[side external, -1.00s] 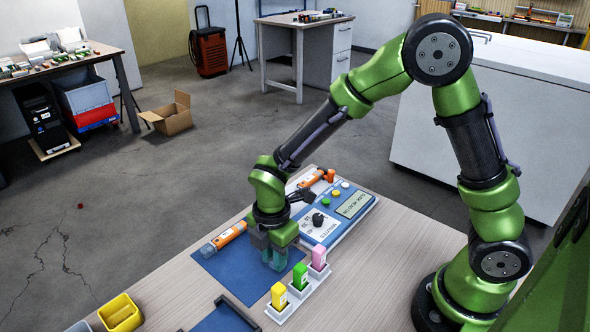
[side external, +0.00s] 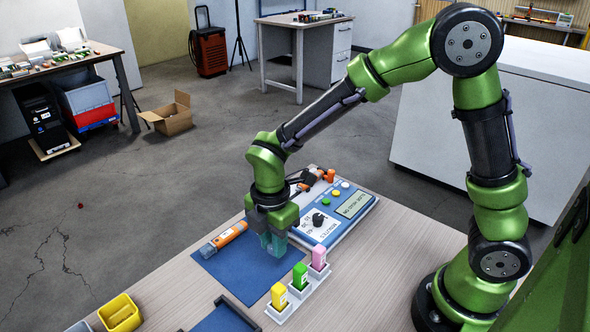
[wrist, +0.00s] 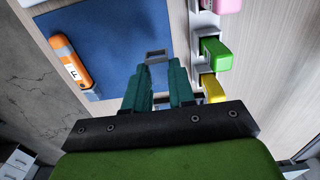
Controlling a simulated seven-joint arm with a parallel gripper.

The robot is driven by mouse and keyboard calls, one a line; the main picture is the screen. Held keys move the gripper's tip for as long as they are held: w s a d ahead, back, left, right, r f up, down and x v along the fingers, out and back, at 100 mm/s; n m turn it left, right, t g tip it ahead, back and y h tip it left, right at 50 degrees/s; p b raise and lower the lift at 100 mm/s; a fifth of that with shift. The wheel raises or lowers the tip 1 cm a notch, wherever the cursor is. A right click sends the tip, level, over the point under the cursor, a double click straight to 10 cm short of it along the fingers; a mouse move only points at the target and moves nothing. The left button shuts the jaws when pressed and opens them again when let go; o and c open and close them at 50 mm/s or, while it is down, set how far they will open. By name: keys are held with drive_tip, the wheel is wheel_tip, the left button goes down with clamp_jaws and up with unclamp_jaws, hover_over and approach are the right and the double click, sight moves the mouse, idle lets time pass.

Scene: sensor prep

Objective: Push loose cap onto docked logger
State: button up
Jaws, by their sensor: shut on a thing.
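My gripper (side external: 274,247) points down just above the blue mat (side external: 238,278). In the wrist view its teal fingers (wrist: 160,66) are close together on a small grey hollow piece, which looks like the loose cap (wrist: 156,55). The fingers hide the cap in the side view. An orange logger (side external: 228,236) with a grey end lies on the mat, left of my gripper; it also shows in the wrist view (wrist: 67,58). Another orange piece, likely the docked logger (side external: 323,174), sits at the far end of the blue-and-white dock unit (side external: 345,228), mostly hidden by my arm.
A white rack (side external: 299,297) holds yellow (side external: 279,295), green (side external: 300,275) and pink (side external: 319,257) pieces close to the right of my gripper. A blue tray (side external: 222,320) and a yellow bin (side external: 121,313) stand at the front. The table right of the rack is clear.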

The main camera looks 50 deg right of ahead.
drive_tip(key=r, duration=0.6)
drive_tip(key=shift+w+d+r, duration=0.15)
drive_tip(key=shift+w+r, duration=0.1)
drive_tip(key=shift+r, duration=0.1)
drive_tip(key=w+d, duration=0.8)
drive_tip(key=d, duration=0.1)
hover_over(295, 195)
drive_tip(key=a, duration=0.3)
drive_tip(key=shift+d+f, duration=0.15)
drive_tip(key=shift+f, duration=5.9)
drive_tip(key=shift+d, duration=1.3)
drive_tip(key=shift+c, duration=0.3)
drive_tip(key=o, duration=1.2)
